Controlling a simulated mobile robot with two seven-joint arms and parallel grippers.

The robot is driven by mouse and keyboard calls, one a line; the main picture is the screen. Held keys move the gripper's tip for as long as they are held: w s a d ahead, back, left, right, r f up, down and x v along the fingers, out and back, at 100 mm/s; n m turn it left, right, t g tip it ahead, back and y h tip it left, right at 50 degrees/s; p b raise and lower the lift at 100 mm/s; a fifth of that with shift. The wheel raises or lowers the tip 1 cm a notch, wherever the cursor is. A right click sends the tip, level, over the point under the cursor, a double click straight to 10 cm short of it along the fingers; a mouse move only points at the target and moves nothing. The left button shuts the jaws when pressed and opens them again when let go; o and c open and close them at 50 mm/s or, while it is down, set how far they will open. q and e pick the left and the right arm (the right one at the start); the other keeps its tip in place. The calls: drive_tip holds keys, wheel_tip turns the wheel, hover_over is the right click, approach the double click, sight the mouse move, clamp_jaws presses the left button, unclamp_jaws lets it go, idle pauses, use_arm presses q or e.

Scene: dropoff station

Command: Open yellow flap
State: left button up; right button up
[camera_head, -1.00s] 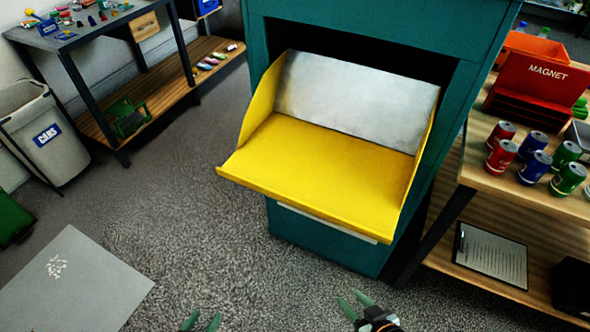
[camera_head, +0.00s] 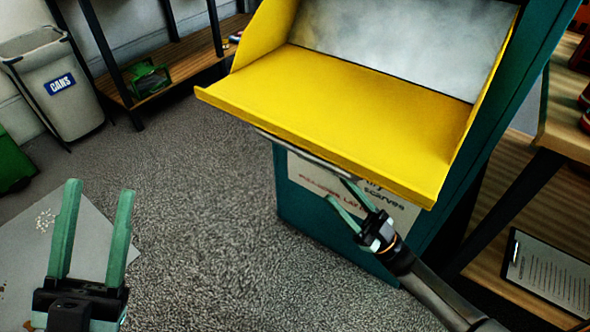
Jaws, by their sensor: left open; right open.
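The yellow flap (camera_head: 345,115) is on the front of a teal drop-off cabinet (camera_head: 515,95). It is tilted out and down, with its yellow side walls and a grey metal back plate (camera_head: 400,40) showing. My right gripper (camera_head: 337,192) is open just below the flap's front edge, in front of the cabinet's lower face. Its fingertips are close to the flap's underside; I cannot tell whether they touch it. My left gripper (camera_head: 98,188) is open and empty at the lower left, well away from the flap, above the floor.
A sign (camera_head: 395,208) is on the cabinet below the flap, partly hidden by my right gripper. A wooden shelf with a clipboard (camera_head: 548,270) stands at the right.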

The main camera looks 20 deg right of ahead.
sight(303, 151)
drive_tip(key=w+a+r, duration=0.2)
drive_tip(key=r, duration=0.1)
drive_tip(key=w+a+r+g+y, duration=0.1)
drive_tip(key=a+r, duration=0.1)
drive_tip(key=w+a+r+n+y, duration=0.1)
drive_tip(key=w+a+r, duration=0.1)
drive_tip(key=r, duration=0.1)
drive_tip(key=shift+w+a+r+p, duration=0.3)
drive_tip(key=shift+a+p, duration=0.05)
use_arm(q)
drive_tip(key=shift+s+r+m+h, duration=0.5)
drive_tip(key=shift+s+r, duration=0.05)
drive_tip(key=shift+r, duration=0.1)
use_arm(e)
clamp_jaws()
idle(0.7)
